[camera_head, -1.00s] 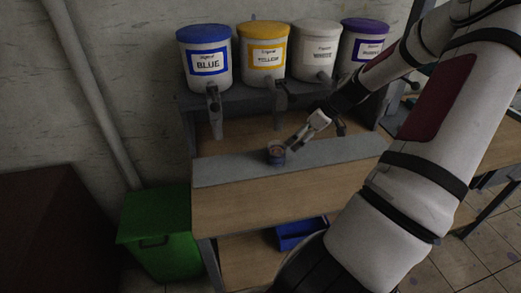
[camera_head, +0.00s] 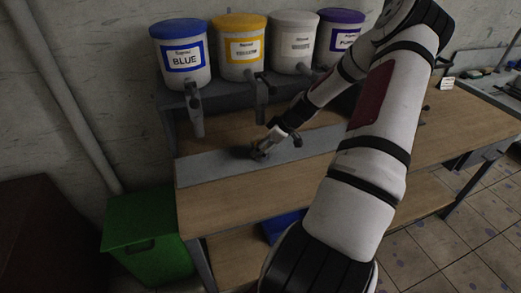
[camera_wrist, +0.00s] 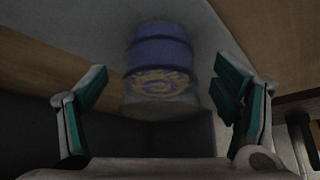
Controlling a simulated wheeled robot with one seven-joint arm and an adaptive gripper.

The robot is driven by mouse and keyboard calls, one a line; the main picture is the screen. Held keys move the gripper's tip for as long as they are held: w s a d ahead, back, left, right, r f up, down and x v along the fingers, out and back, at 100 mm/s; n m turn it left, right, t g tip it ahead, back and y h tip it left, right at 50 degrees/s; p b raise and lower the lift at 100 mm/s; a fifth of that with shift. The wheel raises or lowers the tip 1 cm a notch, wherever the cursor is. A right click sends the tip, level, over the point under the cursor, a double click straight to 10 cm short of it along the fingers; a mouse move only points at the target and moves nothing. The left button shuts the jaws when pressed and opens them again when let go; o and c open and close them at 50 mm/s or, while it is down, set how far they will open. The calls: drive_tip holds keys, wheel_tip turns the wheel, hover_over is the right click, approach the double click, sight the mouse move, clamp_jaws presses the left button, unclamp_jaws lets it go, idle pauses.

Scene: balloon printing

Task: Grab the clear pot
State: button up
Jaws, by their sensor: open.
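The clear pot (camera_wrist: 160,55) shows in the wrist view as a blurred, see-through blue-tinted cup with a tan pattern near its lower end. It stands between the two teal-padded fingers of my gripper (camera_wrist: 161,72), which are spread apart with a gap on each side of it. In the head view my gripper (camera_head: 260,151) is low over the grey strip (camera_head: 215,166) on the bench. There the pot is mostly hidden behind or between the fingers.
Blue (camera_head: 181,57), yellow (camera_head: 240,50), white (camera_head: 296,45) and purple (camera_head: 340,40) paint tanks stand on a shelf behind, with taps (camera_head: 196,110) hanging below. A green bin (camera_head: 148,240) is at lower left. The bench (camera_head: 225,203) is clear in front.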

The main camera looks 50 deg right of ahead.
drive_tip(key=shift+x, duration=0.75)
drive_tip(key=c, duration=1.6)
drive_tip(key=shift+o, duration=0.2)
drive_tip(key=shift+r+p, duration=0.25)
drive_tip(key=shift+p, duration=0.15)
